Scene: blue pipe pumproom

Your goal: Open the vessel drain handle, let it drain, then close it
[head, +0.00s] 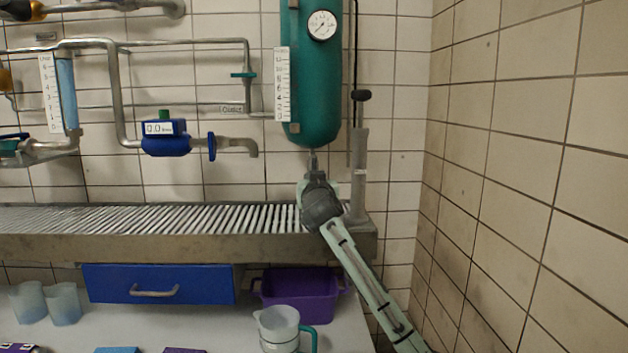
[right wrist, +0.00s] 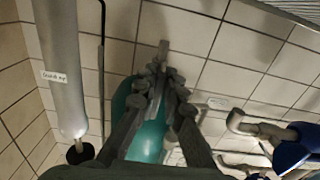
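The teal vessel (head: 313,90) hangs on the tiled wall, with a round gauge (head: 322,25) and a scale strip (head: 282,85). It also shows in the right wrist view (right wrist: 148,140). A short drain stem (head: 312,160) comes out of its bottom. My right gripper (head: 316,178) reaches up from the lower right to just under the vessel. In the right wrist view its fingers (right wrist: 163,80) draw close together around the grey drain fitting (right wrist: 163,52). They look shut on the drain handle, which they mostly hide. My left gripper is not in view.
A grey roller rack (head: 150,218) runs below the pipes. A grey upright tube (head: 358,175) stands close right of my gripper. Below are a purple bin (head: 300,293), a jug (head: 278,330), two cups (head: 62,303) and a blue drawer (head: 155,283). A blue meter (head: 165,140) is left.

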